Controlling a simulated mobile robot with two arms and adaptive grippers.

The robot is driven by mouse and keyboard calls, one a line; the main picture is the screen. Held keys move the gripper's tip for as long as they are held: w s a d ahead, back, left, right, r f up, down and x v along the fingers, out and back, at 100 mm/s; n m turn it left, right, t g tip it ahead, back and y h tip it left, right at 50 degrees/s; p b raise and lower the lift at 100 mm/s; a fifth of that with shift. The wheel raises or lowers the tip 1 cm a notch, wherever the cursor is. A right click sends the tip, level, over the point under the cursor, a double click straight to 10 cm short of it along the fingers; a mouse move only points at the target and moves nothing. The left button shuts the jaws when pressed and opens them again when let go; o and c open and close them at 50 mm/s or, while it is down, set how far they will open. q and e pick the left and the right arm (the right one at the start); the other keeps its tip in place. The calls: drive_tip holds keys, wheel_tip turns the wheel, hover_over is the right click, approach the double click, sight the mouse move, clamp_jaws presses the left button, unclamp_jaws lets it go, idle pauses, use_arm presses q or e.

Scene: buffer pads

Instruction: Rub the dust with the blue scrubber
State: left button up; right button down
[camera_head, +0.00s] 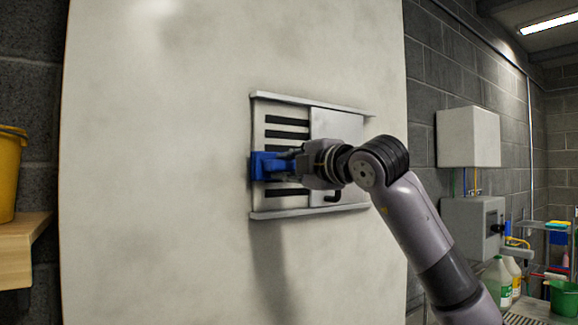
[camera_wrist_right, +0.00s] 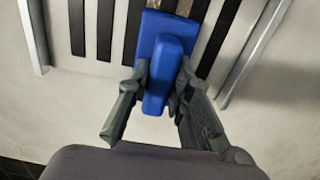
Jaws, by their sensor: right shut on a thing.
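The blue scrubber (camera_head: 264,166) is against the slotted vent at its left side in the head view. My right gripper (camera_head: 288,163) is shut on the scrubber's handle, and my right arm reaches in from the lower right. In the right wrist view the scrubber (camera_wrist_right: 166,58) sits between the two fingers of my right gripper (camera_wrist_right: 160,88), with its pad over the dark slots. Faint grey smudges (camera_head: 170,130) show on the white panel; I cannot tell which of them are dust. My left gripper is not in view.
The vent (camera_head: 262,200) has dark slots, rails above and below, and a sliding plate (camera_head: 335,124) on its right. The white panel (camera_head: 150,230) around it is clear. A wooden shelf (camera_head: 22,250) with a yellow bucket (camera_head: 9,180) is at far left. Bottles (camera_head: 497,280) and a green bucket (camera_head: 564,298) stand at lower right.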

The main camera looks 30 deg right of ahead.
drive_tip(key=shift+d, duration=0.1)
drive_tip(key=shift+w+d, duration=0.2)
drive_tip(key=shift+d, duration=1.65)
drive_tip(key=d+r+p, duration=0.1)
drive_tip(key=d, duration=0.5)
drive_tip(key=shift+w, duration=0.45)
drive_tip(key=shift+a, duration=0.1)
drive_tip(key=shift+s+a+f+b, duration=0.2)
drive_tip(key=shift+a+f+b, duration=0.3)
drive_tip(key=shift+a, duration=0.2)
drive_tip(key=shift+a, duration=0.1)
